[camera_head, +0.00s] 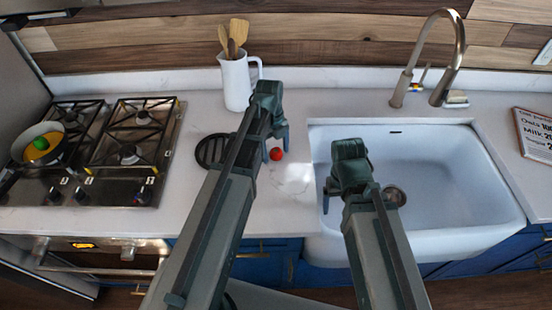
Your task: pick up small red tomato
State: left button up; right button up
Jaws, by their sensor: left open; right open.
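A small red tomato (276,154) lies on the white counter, left of the sink. My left gripper (275,146) is open, with one finger showing just beside the tomato on its left in the picture. Whether the finger touches the tomato I cannot tell. The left gripper's other finger is mostly hidden by the arm. My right gripper (331,192) is open and empty over the left part of the sink basin.
A white sink (440,195) with a tall faucet (455,55) fills the right. A white pitcher (236,83) with wooden utensils stands behind my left gripper. A dark round trivet (212,151) lies left of it. A stove with a pan (38,142) is at far left.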

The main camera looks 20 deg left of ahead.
aim_at(276, 151)
pick_arm(q)
grip_shut()
dwell(0.4)
jog(key=shift+r, duration=0.2)
notch_tip(276, 151, up, 10)
jog(key=p, duration=1)
jog(key=shift+f, duration=0.1)
notch_tip(276, 151, down, 6)
jog(key=b, duration=0.5)
jog(key=shift+r, duration=0.3)
